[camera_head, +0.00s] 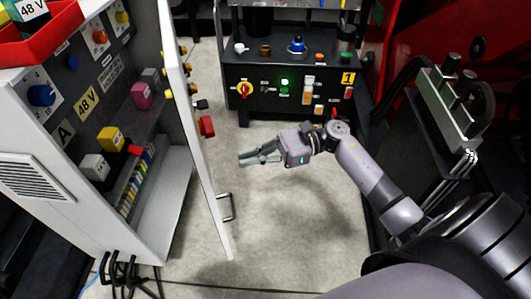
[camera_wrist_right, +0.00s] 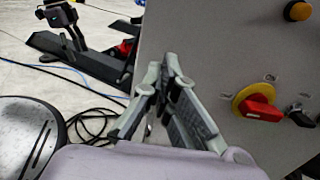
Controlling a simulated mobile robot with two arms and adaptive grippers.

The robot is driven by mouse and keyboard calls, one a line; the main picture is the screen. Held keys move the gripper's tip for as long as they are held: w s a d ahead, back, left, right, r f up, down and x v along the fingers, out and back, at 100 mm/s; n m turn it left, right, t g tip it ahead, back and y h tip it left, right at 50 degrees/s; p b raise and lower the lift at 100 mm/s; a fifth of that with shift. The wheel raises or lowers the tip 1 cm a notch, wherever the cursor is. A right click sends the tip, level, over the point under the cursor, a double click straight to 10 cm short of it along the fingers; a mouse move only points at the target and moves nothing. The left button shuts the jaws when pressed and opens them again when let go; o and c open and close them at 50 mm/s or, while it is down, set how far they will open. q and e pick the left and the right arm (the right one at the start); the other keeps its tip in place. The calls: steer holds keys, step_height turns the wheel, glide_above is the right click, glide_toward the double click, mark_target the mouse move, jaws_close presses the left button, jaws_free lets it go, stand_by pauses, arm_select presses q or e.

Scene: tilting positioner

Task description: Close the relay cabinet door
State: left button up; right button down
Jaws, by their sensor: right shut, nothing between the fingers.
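The relay cabinet (camera_head: 60,220) stands at the left with its front open, showing relays and knobs inside. Its door (camera_head: 205,190) is swung open and seen nearly edge-on, with a bar handle (camera_head: 227,207) low on its outer face. My right gripper (camera_head: 243,158) is shut and empty, right of the door and a little above the handle in the picture, apart from the door. In the right wrist view the shut fingers (camera_wrist_right: 168,72) point past the edge of a grey panel (camera_wrist_right: 215,50), apparently the door's outer face, with a red-and-yellow switch (camera_wrist_right: 257,104). My left gripper is not in view.
A dark control cart (camera_head: 262,100) with buttons stands behind the gripper. A red bin (camera_head: 45,45) sits on the cabinet top. Black cables (camera_head: 128,275) lie at the cabinet's foot. Bare floor (camera_head: 290,215) lies right of the door.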

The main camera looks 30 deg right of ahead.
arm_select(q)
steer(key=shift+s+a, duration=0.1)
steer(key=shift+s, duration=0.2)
arm_select(e)
steer(key=w+a, duration=0.1)
steer(key=a, duration=0.5)
steer(key=shift+w+a, duration=0.2)
steer(key=shift+a, duration=0.2)
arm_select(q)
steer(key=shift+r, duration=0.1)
